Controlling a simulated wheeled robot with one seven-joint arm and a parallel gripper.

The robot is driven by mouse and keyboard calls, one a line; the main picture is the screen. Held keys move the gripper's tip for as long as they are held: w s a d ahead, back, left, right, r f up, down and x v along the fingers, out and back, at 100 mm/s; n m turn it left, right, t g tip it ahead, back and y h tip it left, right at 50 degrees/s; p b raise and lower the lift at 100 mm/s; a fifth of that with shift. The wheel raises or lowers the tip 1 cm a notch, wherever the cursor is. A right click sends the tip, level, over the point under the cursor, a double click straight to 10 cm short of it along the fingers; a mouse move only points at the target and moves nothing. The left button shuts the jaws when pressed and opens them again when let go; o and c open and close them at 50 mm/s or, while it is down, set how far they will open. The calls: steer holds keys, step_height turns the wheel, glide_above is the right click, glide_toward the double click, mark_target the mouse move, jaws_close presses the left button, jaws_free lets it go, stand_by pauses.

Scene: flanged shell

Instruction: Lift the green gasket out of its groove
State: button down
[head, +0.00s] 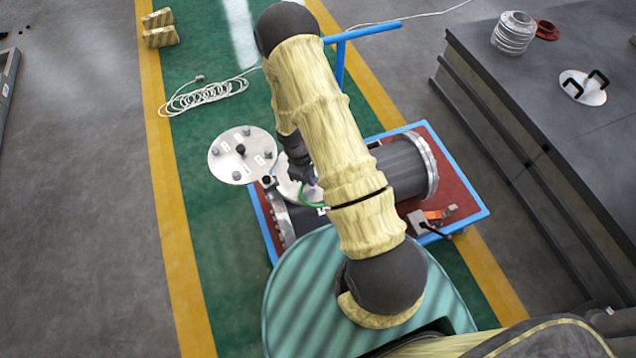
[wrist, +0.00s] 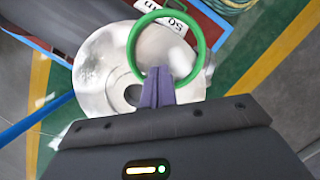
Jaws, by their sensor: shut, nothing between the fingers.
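The green gasket (wrist: 205,50) is a ring at the top middle of the wrist view, over the edge of a round pale metal flange face (wrist: 98,78). Part of it shows as a green arc (head: 304,198) in the head view, beside my arm. My gripper (wrist: 158,72) is shut, with its purple fingers together and empty. The fingertips overlap the ring's near side in the picture and hide a short piece of it. I cannot tell whether they touch it. Whether the gasket sits in its groove is unclear. The dark cylindrical shell (head: 404,166) lies on the cart.
A red-topped cart with a blue frame (head: 468,220) carries the shell. A round cover plate (head: 228,170) with knobs stands left of it. Orange and grey tools (head: 438,214) lie at the cart's right. A dark workbench (head: 560,100) stands at the right. A coiled cable (head: 205,96) lies on the floor.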

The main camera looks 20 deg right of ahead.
steer(key=s+v, duration=0.1)
steer(key=v, duration=0.6)
steer(key=shift+w+r, duration=0.25)
steer(key=shift+w, duration=0.05)
steer(key=c, duration=1.6)
jaws_free()
steer(key=shift+r, duration=0.25)
steer(key=shift+o, duration=0.2)
steer(key=s+r+m+t+y, duration=0.1)
steer(key=s+r+m, duration=0.3)
steer(key=r, duration=0.7)
steer(key=s+r+m+t+y, duration=0.1)
steer(key=s+r+m+t, duration=0.2)
steer(key=r, duration=0.9)
steer(key=s+a+m, duration=0.1)
steer(key=s+m, duration=0.1)
steer(key=s, duration=0.1)
steer(key=shift+s+t, duration=0.2)
steer(key=shift+t, duration=0.1)
steer(key=shift+r, duration=0.1)
